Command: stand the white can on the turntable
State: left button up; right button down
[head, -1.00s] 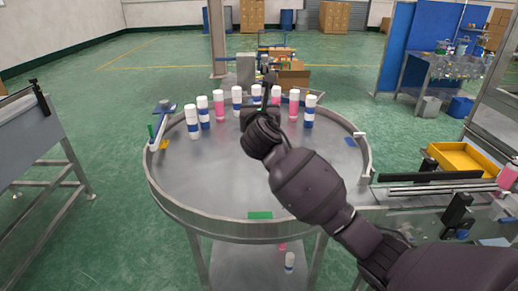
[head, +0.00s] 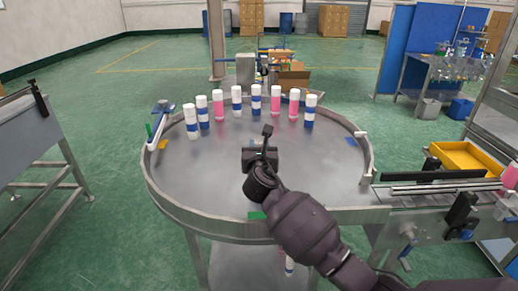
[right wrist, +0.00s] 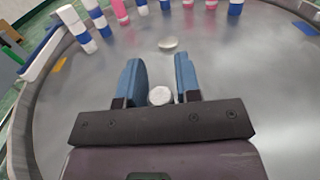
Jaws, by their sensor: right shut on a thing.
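The round steel turntable (head: 200,170) fills the middle of the head view. My right gripper (head: 262,155) is over its middle. In the right wrist view the two blue fingers of my right gripper (right wrist: 160,82) are closed on either side of a round white top, that of the white can (right wrist: 161,95). The can's body is hidden below this top, and the gripper hides the can in the head view. I cannot tell whether its base touches the turntable. My left gripper is not in view.
Several white cans with blue or pink bands, such as a pink one (head: 219,104), stand along the turntable's far rim. A pale disc (right wrist: 168,44) shows on the surface ahead of my fingers; I cannot tell what it is. A conveyor (head: 430,195) adjoins at right. The turntable's left middle is clear.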

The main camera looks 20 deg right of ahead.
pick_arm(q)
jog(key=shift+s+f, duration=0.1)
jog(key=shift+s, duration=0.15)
pick_arm(e)
jog(key=c, duration=0.8)
grip_release()
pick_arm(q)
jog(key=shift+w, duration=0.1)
pick_arm(e)
jog(key=shift+s+a, duration=0.1)
jog(key=shift+s, duration=0.2)
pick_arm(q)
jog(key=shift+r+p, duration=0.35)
pick_arm(e)
jog(key=v, duration=1.1)
jog(key=shift+s, duration=0.15)
jog(key=shift+a+r, duration=0.1)
